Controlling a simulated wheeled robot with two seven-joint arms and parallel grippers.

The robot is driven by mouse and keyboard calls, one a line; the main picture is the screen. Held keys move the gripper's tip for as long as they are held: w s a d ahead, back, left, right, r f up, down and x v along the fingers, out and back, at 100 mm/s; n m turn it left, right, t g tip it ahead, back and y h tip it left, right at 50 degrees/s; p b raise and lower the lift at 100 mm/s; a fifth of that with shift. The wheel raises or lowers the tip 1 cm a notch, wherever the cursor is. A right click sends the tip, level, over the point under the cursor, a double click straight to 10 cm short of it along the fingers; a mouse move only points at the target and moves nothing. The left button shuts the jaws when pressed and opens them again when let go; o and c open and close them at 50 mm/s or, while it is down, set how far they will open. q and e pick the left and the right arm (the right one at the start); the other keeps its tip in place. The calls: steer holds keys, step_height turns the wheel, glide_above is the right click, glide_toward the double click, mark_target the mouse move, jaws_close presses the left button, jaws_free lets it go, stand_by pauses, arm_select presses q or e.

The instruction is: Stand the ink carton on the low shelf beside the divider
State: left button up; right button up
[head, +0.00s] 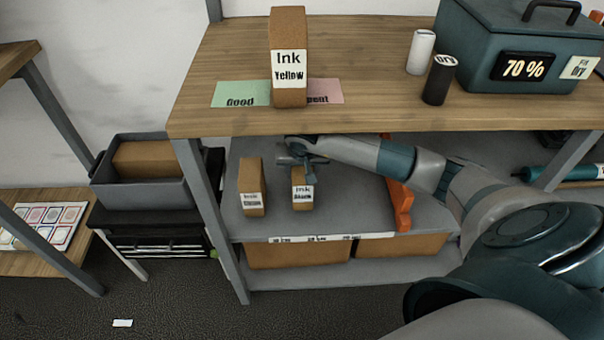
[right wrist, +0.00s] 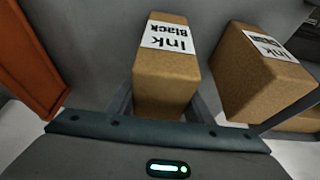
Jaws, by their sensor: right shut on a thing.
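A brown ink carton (head: 302,201) labelled "Ink Black" is upright on or just above the low grey shelf (head: 330,222); I cannot tell if its base touches. My right gripper (head: 302,170) reaches under the tabletop and is shut on this carton. In the right wrist view the carton (right wrist: 166,85) sits between the fingers. The orange divider (head: 402,205) stands to its right, with a gap; it also shows at the left in the right wrist view (right wrist: 28,60). A second ink carton (head: 252,190) stands to the left, apart. My left gripper is out of view.
An "Ink Yellow" carton (head: 289,60) stands on the wooden tabletop (head: 360,45) across green "Good" and pink cards. A white and a black cylinder and a teal case (head: 500,45) marked 70 % stand right. Cardboard boxes (head: 300,252) sit below the shelf. The tabletop overhangs my arm closely.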

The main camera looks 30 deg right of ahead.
steer(key=shift+s+f, duration=0.1)
steer(key=shift+f, duration=0.55)
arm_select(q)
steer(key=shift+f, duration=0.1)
arm_select(e)
steer(key=shift+f, duration=0.15)
steer(key=o, duration=1.5)
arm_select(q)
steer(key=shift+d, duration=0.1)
arm_select(e)
steer(key=shift+o, duration=0.4)
steer(key=shift+a, duration=0.1)
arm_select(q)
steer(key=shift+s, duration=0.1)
arm_select(e)
steer(key=shift+s+r, duration=0.1)
steer(key=shift+r, duration=0.2)
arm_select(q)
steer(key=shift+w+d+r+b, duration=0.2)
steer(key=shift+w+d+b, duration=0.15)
arm_select(e)
steer(key=s+a, duration=0.6)
steer(key=s, duration=0.4)
steer(key=shift+s+a+r, duration=0.25)
steer(key=shift+s+r, duration=0.05)
steer(key=shift+r, duration=0.05)
